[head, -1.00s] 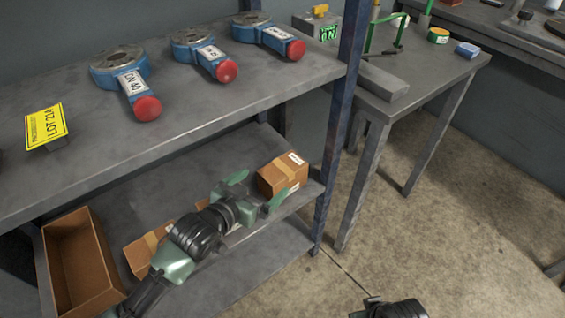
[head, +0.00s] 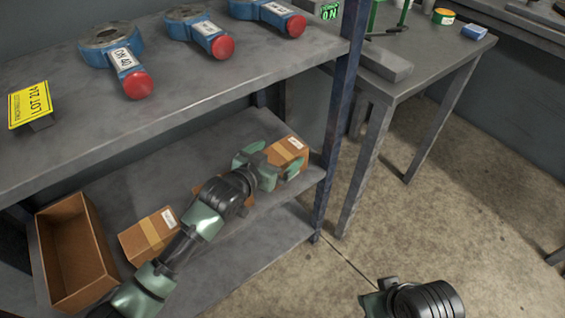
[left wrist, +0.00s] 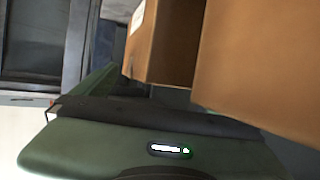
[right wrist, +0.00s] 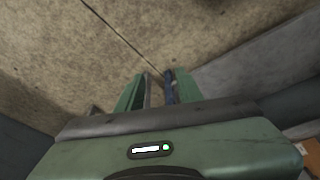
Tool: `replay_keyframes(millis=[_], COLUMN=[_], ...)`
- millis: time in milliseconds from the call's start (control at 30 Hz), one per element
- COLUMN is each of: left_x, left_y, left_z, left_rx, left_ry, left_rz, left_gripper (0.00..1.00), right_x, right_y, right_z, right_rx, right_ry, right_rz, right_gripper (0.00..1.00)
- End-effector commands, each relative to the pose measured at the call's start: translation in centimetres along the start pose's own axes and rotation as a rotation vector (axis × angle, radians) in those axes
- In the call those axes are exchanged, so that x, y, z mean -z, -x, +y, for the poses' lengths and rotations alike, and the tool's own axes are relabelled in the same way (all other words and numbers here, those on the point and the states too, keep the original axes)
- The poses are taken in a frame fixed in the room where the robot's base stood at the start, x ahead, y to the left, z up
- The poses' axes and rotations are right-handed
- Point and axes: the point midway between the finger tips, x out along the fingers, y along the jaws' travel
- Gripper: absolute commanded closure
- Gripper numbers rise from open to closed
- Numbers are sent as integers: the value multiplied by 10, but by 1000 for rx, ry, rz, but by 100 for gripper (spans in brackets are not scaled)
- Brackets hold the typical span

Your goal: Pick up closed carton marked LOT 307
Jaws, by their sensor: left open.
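A closed brown carton (head: 291,152) with tape and a small white label sits at the right end of the lower shelf. Its label is too small to read, so I cannot tell whether it says LOT 307. My left gripper (head: 272,172) is open at this carton's near left side; one finger lies along its front. I cannot tell if they touch. The left wrist view shows two cartons close to the gripper, one with part of a white label (left wrist: 137,17) and a larger one (left wrist: 260,65). My right gripper (right wrist: 158,88) is over the floor, empty, its fingers slightly apart.
Another closed carton (head: 150,236) and an open empty box (head: 48,245) stand left on the lower shelf. A further carton (head: 208,191) is mostly behind my left arm. The upper shelf (head: 190,100) overhangs them, and a blue post (head: 338,120) stands right of the labelled carton.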

Motion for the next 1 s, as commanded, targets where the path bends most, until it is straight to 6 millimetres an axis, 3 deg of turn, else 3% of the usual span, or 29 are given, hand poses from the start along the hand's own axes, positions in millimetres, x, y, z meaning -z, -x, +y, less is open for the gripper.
replay_keyframes(millis=[67, 400, 767, 800, 900, 1000], left_x=[0, -2, 1, 4, 14, 31], left_y=[0, 0, 2, 2, 6, 12], left_z=[0, 0, 0, 0, 0, 0], left_rx=[0, 0, 0, 0, 1, 1], left_ry=[0, 1, 1, 1, 0, 0], left_rz=[0, -4, -4, -4, -2, 1], left_gripper=[0, 91, 91, 100, 100, 100], right_x=[0, 0, 0, 1, 3, 4], right_y=[0, 0, 1, 1, 1, -15], right_z=[0, 0, 0, 0, 0, 0], right_rx=[0, 0, 0, 0, 0, 2], right_ry=[0, 0, 0, 0, 1, 0], right_rz=[0, -1, 1, 2, 5, -8], right_gripper=[64, 64, 64, 64, 64, 64])
